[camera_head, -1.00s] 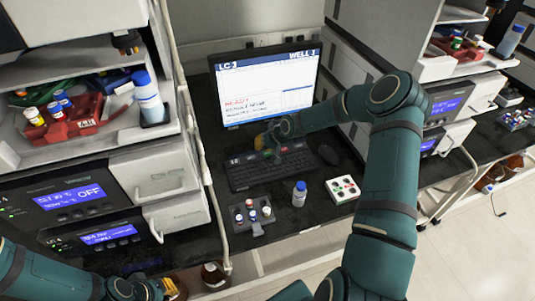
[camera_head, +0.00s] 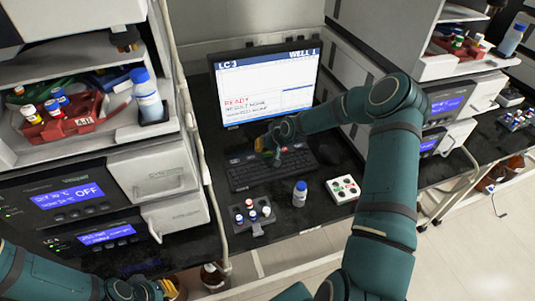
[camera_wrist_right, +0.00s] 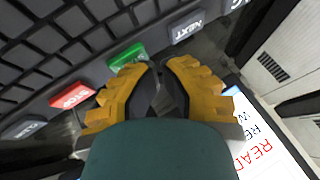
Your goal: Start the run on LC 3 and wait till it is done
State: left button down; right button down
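The monitor (camera_head: 265,88) at the back of the bench shows "LC 3", "WELL 1", a red "READY" and a result line that seems to read none. The dark keyboard (camera_head: 250,178) lies in front of it. My right gripper (camera_head: 276,157) is over the keyboard's far edge. In the right wrist view its yellow fingertips (camera_wrist_right: 160,63) are together with nothing between them, close beside a green key (camera_wrist_right: 127,57). I cannot tell whether they touch it. A red key (camera_wrist_right: 72,96) and a NEXT key (camera_wrist_right: 187,28) flank it. My left gripper (camera_head: 140,290) is partly cut off at the bottom left.
In front stand a dark vial rack (camera_head: 252,217), a blue-capped bottle (camera_head: 300,194) and a white tray (camera_head: 342,189). Instrument stacks with blue displays (camera_head: 70,197) stand at both sides.

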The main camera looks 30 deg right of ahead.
aim_at(263, 153)
jog(key=shift+f, duration=0.2)
dwell(0.5)
jog(key=shift+r+p, duration=0.3)
jog(key=shift+r, duration=0.55)
jog(key=shift+r+p, duration=1.45)
jog(key=shift+r, duration=1.1)
dwell(3.9)
